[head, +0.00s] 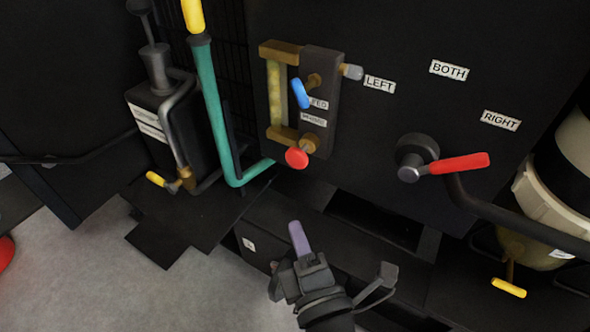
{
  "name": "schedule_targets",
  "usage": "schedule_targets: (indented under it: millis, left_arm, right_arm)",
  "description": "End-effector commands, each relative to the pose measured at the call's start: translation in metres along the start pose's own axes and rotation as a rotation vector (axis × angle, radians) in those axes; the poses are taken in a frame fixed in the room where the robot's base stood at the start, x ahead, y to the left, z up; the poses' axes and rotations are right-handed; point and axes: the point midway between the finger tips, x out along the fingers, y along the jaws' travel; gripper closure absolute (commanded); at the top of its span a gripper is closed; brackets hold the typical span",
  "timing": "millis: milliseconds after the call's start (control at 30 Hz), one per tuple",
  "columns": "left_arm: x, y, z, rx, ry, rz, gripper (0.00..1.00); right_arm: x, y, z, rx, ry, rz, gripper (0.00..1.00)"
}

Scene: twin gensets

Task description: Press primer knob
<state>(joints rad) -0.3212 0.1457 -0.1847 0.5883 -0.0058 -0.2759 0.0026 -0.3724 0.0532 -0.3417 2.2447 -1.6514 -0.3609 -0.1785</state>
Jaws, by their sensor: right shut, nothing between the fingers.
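A dark pump-like fitting (157,70) stands on a black block at the upper left. A dark knob (138,6) on a thin rod tops it, cut by the upper picture edge. It looks like the primer knob, but I see no readable label naming it. My right gripper (299,238) is at the bottom middle, its narrow purplish fingers shut and empty, pointing up the picture. It is well below and to the right of the knob, apart from it. My left gripper is not in view.
A teal lever with yellow grip (213,115) stands right of the pump. A sight gauge (275,95) has blue and red handles. A red selector handle (460,163) sits near LEFT, BOTH and RIGHT labels. A yellow-handled valve (508,287) is at lower right.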

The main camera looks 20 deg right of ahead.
Motion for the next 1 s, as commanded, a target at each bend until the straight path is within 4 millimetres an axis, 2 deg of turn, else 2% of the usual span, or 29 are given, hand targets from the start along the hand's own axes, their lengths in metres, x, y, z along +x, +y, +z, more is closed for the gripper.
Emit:
schedule_targets:
  millis: [33,100,333,400,633,1000]
  left_arm:
    - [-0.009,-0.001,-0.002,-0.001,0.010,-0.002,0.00]
    - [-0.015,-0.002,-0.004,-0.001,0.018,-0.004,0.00]
    - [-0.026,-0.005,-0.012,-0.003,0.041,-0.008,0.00]
    - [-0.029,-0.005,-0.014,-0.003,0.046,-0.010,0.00]
    - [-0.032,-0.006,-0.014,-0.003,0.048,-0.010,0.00]
    - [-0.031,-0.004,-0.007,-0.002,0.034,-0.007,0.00]
  right_arm:
    - [0.012,0.007,0.001,0.001,-0.003,0.008,1.00]
    - [0.028,0.007,0.001,0.003,-0.002,0.008,1.00]
    - [0.077,0.004,0.000,0.001,-0.001,0.005,1.00]
    - [0.086,0.004,0.010,-0.002,-0.001,0.003,1.00]
    - [0.102,0.001,0.027,-0.001,0.000,0.001,1.00]
    - [0.104,0.000,0.029,0.001,0.000,0.000,1.00]
